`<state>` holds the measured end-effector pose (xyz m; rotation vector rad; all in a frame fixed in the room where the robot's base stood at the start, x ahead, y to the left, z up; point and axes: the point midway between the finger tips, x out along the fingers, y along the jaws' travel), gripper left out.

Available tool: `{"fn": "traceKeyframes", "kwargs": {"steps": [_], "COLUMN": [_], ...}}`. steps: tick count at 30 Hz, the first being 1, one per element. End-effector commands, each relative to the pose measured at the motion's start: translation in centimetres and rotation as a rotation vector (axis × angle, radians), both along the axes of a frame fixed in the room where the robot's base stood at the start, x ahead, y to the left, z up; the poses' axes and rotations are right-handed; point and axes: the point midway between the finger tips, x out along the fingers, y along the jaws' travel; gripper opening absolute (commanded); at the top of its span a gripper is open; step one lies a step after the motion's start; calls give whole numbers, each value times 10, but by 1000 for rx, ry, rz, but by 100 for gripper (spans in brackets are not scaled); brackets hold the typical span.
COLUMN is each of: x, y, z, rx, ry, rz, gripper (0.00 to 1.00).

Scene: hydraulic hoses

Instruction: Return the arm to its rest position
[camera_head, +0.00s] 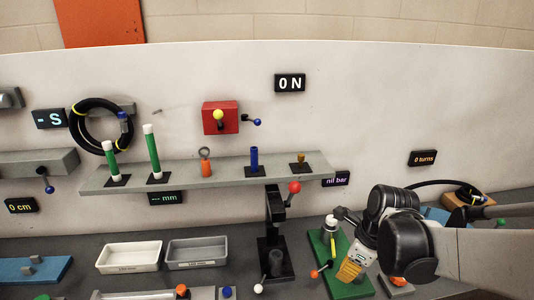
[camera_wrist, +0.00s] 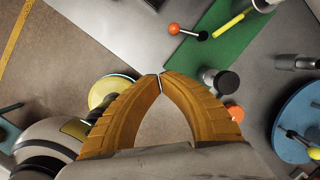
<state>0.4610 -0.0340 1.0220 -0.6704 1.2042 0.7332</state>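My gripper (camera_head: 348,272) is at the lower right in the head view, over the right part of the bench. Its yellow fingers hang in front of the green board (camera_head: 330,245). In the wrist view the fingertips of my gripper (camera_wrist: 160,80) meet, with no object visible between them. My arm comes in from the right edge of the head view, with its dark wrist joints bent down towards the bench.
A black stand with a red ball lever (camera_head: 295,187) is left of the green board. A grey shelf (camera_head: 230,175) holds several upright pieces. White (camera_head: 130,257) and grey (camera_head: 196,252) trays sit on the bench. A blue disc (camera_wrist: 300,125) is at the wrist view's right.

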Motion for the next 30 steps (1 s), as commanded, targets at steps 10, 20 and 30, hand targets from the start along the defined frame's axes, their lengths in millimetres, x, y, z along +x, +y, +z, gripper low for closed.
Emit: {"fn": "traceKeyframes", "kwargs": {"steps": [10,20,30], "x": [-57,-95,-98], "y": [23,32,33], "z": [58,76,78], "rx": [-444,-895,-962], "ry": [-306,-393,-390], "rz": [1108,1920,2027], "gripper": [0,0,0]}}
